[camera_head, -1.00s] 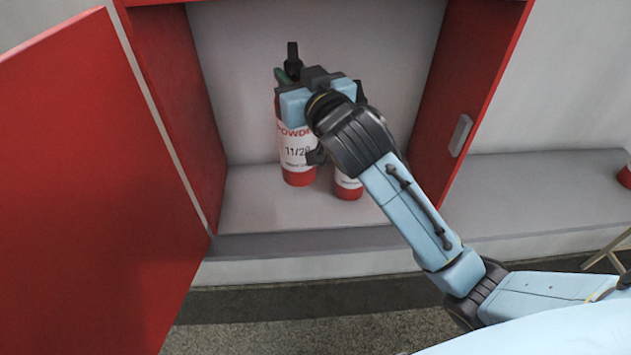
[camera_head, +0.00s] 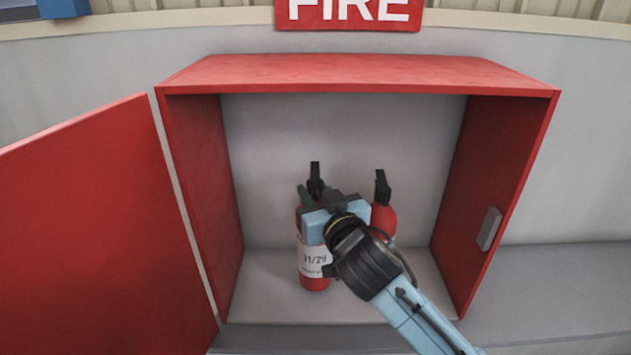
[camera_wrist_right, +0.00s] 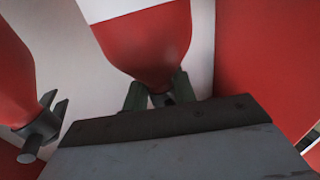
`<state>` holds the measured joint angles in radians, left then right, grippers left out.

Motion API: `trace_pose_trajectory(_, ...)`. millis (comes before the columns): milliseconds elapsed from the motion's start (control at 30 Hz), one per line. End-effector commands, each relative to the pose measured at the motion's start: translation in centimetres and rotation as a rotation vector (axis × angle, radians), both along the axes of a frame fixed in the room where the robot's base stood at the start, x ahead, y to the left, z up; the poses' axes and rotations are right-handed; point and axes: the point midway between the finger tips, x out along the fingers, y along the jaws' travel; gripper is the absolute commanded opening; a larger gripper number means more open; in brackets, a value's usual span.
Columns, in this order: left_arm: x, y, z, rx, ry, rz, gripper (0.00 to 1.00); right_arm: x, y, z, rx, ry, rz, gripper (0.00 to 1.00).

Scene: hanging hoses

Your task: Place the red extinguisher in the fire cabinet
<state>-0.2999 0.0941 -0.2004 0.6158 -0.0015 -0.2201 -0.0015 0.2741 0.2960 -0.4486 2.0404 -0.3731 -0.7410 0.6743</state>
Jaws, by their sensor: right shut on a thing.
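A red extinguisher (camera_head: 314,281) with a white label is upright inside the open red fire cabinet (camera_head: 360,75), left of its middle. Its base is at the cabinet floor; I cannot tell whether it rests there. My right gripper (camera_head: 314,193) is shut on its neck. In the right wrist view, the green fingers (camera_wrist_right: 158,94) lie either side of the neck, below the red and white body (camera_wrist_right: 150,42). A second red extinguisher (camera_head: 384,219) with a black handle stands to the right, partly hidden by my right wrist. My left gripper is out of view.
The cabinet door (camera_head: 90,230) is swung open to the left. The cabinet's right wall (camera_head: 495,180) carries a grey latch (camera_head: 489,228). A FIRE sign (camera_head: 350,12) hangs above. A grey ledge (camera_head: 560,285) runs right of the cabinet.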

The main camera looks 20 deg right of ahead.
Motion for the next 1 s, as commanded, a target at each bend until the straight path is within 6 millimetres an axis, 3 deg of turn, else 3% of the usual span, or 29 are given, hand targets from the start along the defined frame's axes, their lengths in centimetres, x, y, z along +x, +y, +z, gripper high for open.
trace_pose_trajectory(167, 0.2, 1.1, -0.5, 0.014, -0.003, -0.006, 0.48, 0.0, 0.0, -1.4, -0.001, -0.012, 0.002, 0.0)
trace_pose_trajectory(600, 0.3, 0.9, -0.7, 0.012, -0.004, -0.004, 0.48, 0.0, 0.0, -1.9, 0.001, -0.012, 0.001, 0.0)
trace_pose_trajectory(633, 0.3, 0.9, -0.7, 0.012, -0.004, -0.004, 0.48, 0.0, 0.0, -2.3, -0.001, -0.001, 0.0, 0.29)
trace_pose_trajectory(700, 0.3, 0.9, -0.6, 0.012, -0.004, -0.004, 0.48, 0.0, 0.0, -2.2, -0.001, -0.001, 0.0, 0.38)
trace_pose_trajectory(800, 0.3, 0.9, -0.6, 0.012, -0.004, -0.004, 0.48, 0.0, 0.0, -2.2, -0.001, -0.001, 0.0, 0.48)
trace_pose_trajectory(1000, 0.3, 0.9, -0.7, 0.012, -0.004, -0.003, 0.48, 0.0, 0.0, -2.2, -0.001, -0.001, 0.0, 0.48)
